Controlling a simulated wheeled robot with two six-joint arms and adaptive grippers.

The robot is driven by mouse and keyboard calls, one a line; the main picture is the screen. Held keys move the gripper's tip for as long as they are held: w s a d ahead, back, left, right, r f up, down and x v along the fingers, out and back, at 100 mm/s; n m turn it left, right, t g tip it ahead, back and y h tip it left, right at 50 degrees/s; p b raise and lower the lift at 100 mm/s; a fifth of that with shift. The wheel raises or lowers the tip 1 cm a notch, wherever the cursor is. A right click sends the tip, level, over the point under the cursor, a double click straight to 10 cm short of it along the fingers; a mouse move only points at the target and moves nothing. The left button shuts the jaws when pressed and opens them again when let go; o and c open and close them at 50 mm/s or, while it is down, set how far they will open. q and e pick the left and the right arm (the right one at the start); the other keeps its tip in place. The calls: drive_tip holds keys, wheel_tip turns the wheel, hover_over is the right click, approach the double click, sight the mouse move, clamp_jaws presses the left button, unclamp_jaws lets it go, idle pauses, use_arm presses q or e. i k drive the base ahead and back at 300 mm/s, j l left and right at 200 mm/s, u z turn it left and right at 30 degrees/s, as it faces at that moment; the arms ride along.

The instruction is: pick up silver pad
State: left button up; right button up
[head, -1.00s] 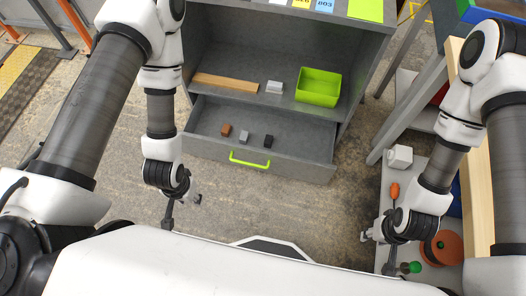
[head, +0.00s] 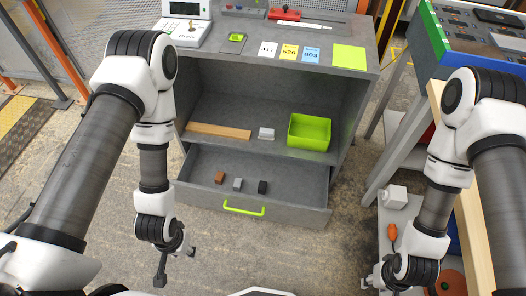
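The silver pad (head: 237,184) is a small grey block lying in the open grey drawer (head: 300,208). It sits between a brown pad (head: 219,177) on its left and a black pad (head: 262,187) on its right. My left gripper (head: 176,266) is open and empty, left of and nearer than the drawer, over the floor. My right gripper (head: 376,286) is low at the right, by the side shelf, far from the pad. Its fingers look apart with nothing between them, though the bottom edge cuts it off.
Above the drawer, a shelf holds a wooden strip (head: 218,132), a whitish block (head: 266,133) and a green bin (head: 309,132). The drawer has a green handle (head: 243,208). Coloured cards and devices lie on the cabinet top (head: 345,60). A workbench (head: 450,55) stands at the right.

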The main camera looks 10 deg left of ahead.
sight(265, 134)
drive_tip(key=i+j, duration=0.2)
drive_tip(key=j, duration=0.2)
drive_tip(key=i+j, duration=0.25)
drive_tip(key=j, duration=0.2)
drive_tip(key=i+j, duration=0.2)
drive_tip(key=j, duration=0.2)
drive_tip(key=i+j, duration=0.2)
drive_tip(key=j, duration=0.25)
drive_tip(key=i+j, duration=0.25)
drive_tip(key=j, duration=0.15)
